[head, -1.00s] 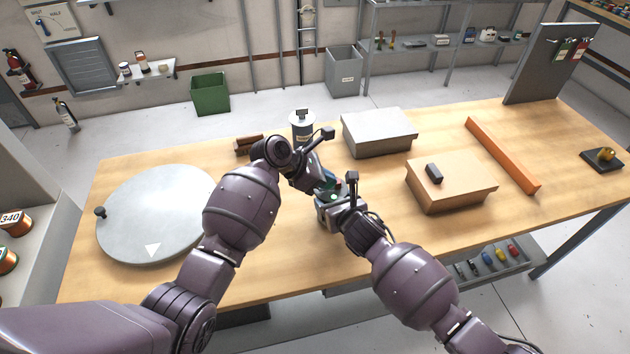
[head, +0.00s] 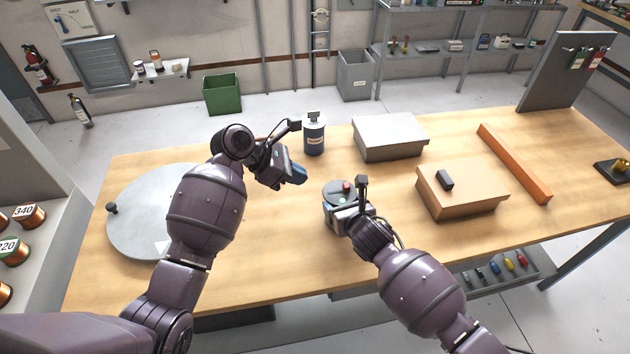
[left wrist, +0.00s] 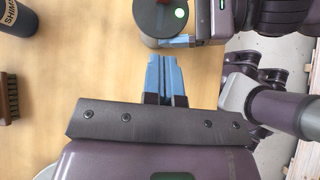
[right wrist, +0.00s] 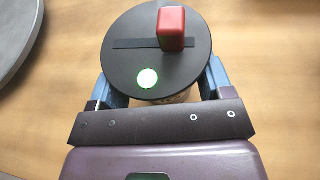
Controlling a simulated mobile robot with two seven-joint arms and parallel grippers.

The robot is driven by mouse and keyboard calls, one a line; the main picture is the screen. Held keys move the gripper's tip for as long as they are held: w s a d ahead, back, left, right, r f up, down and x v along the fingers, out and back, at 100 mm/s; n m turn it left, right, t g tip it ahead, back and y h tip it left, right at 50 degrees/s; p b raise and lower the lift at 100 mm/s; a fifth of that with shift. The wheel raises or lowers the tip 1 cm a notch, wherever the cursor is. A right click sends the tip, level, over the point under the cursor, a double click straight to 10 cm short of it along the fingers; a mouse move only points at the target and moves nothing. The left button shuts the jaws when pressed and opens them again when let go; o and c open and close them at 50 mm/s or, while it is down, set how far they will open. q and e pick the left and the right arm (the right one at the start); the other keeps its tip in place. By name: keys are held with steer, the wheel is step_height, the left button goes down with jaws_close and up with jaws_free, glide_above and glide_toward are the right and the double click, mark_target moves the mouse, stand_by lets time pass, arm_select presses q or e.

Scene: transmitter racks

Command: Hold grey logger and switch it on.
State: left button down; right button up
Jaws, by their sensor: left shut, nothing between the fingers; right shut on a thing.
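The grey logger (head: 337,190) is a round drum with a dark top, standing on or just above the wooden table. In the right wrist view the top (right wrist: 125,60) has a slot, a red slider (right wrist: 171,28) toward the slot's right end and a glowing green light (right wrist: 147,78). My right gripper (right wrist: 160,88) is shut around the logger, one finger on each side; it also shows in the head view (head: 345,212). My left gripper (head: 300,176) is shut and empty, left of the logger and apart from it. Its closed fingertips show in the left wrist view (left wrist: 162,58).
A dark canister (head: 314,138) stands behind the grippers. A grey box (head: 390,136), a cardboard box (head: 462,190) with a small dark block (head: 445,180) and an orange bar (head: 514,163) lie to the right. A round grey plate (head: 140,215) lies left. The front middle is clear.

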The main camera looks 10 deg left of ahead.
arm_select(q)
steer(key=shift+v, duration=1.6)
arm_select(e)
steer(key=o, duration=1.1)
